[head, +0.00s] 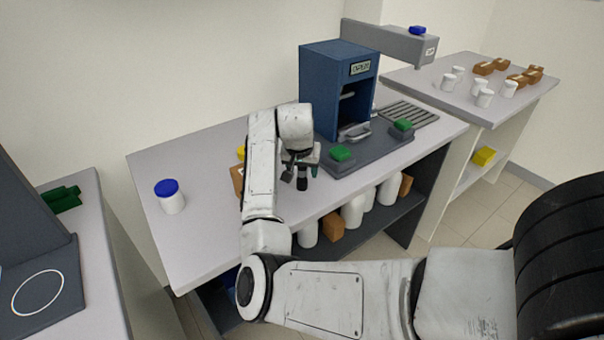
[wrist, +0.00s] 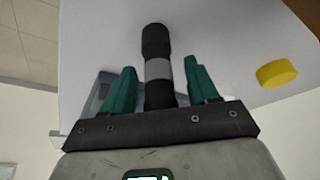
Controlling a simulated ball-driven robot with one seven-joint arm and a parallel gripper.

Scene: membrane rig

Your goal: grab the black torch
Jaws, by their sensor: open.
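The black torch (wrist: 156,42) with a grey band shows in the wrist view, between the two green fingers of my gripper (wrist: 160,82). There is a visible gap between the torch and each finger, and its lower end is hidden behind the gripper's body. My gripper is open. In the head view, my gripper (head: 301,168) is low over the middle bench near its front edge, and the dark torch (head: 302,184) shows at the fingers, partly covered by them.
A blue machine (head: 335,95) stands on the bench, with green blocks (head: 341,153) on its grey base close right of my gripper. A brown box (head: 237,178) is left of my arm. A yellow cap (wrist: 277,73) shows in the wrist view.

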